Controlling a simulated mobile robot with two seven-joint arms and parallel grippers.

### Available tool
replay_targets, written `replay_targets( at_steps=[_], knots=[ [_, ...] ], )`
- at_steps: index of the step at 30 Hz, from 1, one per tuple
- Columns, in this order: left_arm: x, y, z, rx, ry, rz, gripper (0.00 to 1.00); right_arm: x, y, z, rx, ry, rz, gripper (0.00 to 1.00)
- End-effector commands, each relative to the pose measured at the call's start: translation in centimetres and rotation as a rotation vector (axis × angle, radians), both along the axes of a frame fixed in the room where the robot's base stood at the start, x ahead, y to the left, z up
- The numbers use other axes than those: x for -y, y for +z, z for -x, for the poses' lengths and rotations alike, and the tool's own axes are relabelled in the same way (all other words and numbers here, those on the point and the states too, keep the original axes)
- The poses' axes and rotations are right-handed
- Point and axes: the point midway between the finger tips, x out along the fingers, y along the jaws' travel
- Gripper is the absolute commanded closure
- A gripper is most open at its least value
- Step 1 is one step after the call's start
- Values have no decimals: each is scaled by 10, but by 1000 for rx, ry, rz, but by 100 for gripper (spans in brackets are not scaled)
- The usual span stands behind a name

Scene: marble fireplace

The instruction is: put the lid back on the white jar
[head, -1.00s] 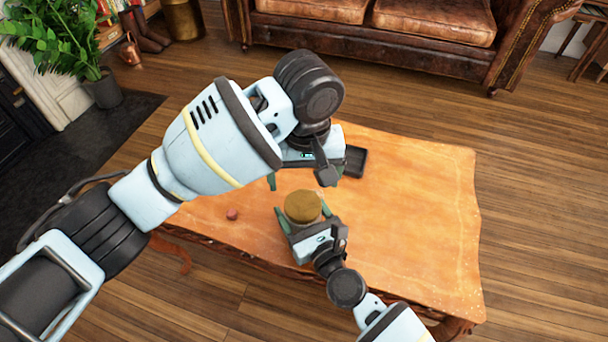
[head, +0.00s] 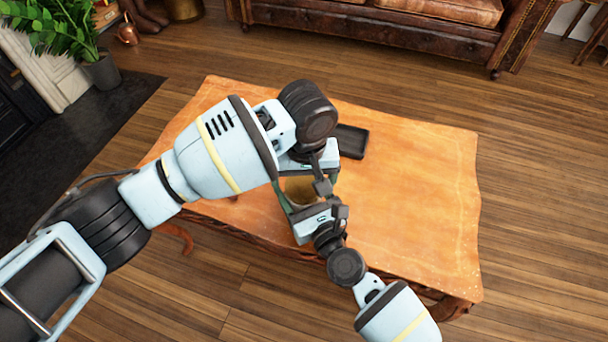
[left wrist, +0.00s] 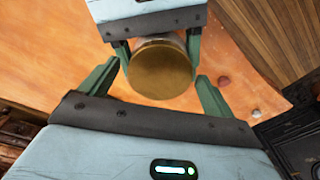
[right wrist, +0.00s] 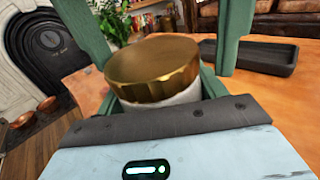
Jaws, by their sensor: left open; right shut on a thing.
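The white jar (right wrist: 172,113) wears its gold lid (right wrist: 153,68), which sits on top of the white body in the right wrist view. The lid also shows from above in the left wrist view (left wrist: 162,70). My right gripper (left wrist: 158,43) is shut on the jar's body, with its green fingers on both sides below the lid. My left gripper (left wrist: 158,69) is open, with one finger on either side of the lid and apart from it. In the head view the left arm and gripper partly cover the jar. I cannot tell whether the jar touches the table.
The orange wooden table (head: 420,190) is clear on its right side. A dark tray (head: 351,141) lies behind the grippers. A leather sofa (head: 370,35) stands beyond the table.

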Motion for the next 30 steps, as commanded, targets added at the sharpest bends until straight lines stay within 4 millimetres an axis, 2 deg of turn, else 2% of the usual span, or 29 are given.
replay_targets(
  at_steps=[4,14,20,27,30],
  knots=[
    [0,0,0,0,0,0,13,0,1,0,3,0,-1,94],
    [0,0,0,0,0,0,57,0,1,0,3,0,-1,94],
    [0,0,0,-1,-31,-1,58,0,1,0,3,-1,-1,94],
    [0,0,0,-6,-244,-11,58,0,1,-1,3,-1,-1,94],
    [0,0,0,-7,-281,-13,58,0,1,0,2,-1,-1,94]
  ],
)
